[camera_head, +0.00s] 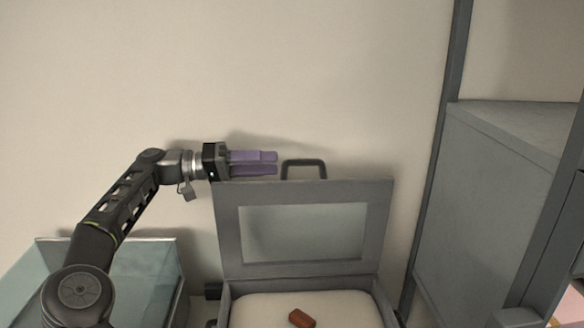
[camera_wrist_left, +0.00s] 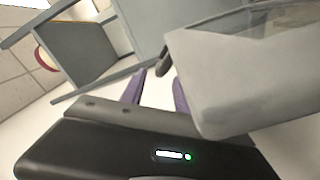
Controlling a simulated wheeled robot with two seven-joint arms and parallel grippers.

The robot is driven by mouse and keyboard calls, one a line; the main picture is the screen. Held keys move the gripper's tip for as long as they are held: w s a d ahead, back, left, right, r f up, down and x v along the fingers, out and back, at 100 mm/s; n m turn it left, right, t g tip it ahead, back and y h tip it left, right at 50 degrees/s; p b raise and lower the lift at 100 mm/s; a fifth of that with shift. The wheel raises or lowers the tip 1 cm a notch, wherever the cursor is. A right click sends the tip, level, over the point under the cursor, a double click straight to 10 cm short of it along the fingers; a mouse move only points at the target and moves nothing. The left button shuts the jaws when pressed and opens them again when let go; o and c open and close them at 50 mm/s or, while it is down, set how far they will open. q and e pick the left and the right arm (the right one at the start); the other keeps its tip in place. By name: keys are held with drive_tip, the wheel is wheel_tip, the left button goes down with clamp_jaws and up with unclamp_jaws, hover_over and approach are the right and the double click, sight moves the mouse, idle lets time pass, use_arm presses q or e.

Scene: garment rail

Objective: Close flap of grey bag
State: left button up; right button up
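The grey bag (camera_head: 300,272) is a boxy case at the bottom centre of the head view. Its flap (camera_head: 228,235), a grey frame around a paler panel, stands up at the back, open. A dark handle (camera_head: 303,162) sticks up from the flap's top edge. My left gripper (camera_head: 276,163) has purple fingers and is just left of the handle, by the flap's top left corner, apart from the handle. In the left wrist view a gap shows between the fingers (camera_wrist_left: 158,92), with nothing held. The large grey surface (camera_wrist_left: 215,85) beside them appears to be the flap. My right gripper is out of view.
A brown block (camera_head: 302,318) lies on the bag's white lining. A glass-sided box (camera_head: 150,270) stands to the left, under my left arm. A grey cabinet (camera_head: 490,200) with a dark upright post stands to the right. A plain wall is behind.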

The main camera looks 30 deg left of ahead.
sight(292, 163)
use_arm(q)
drive_tip(key=b+x, duration=0.1)
drive_tip(key=x, duration=0.3)
drive_tip(key=shift+w+d+r, duration=0.15)
drive_tip(key=shift+w+d, duration=0.15)
drive_tip(key=shift+d, duration=0.05)
drive_tip(key=shift+w+d, duration=0.35)
drive_tip(key=shift+d, duration=0.1)
drive_tip(key=shift+c, duration=0.6)
clamp_jaws()
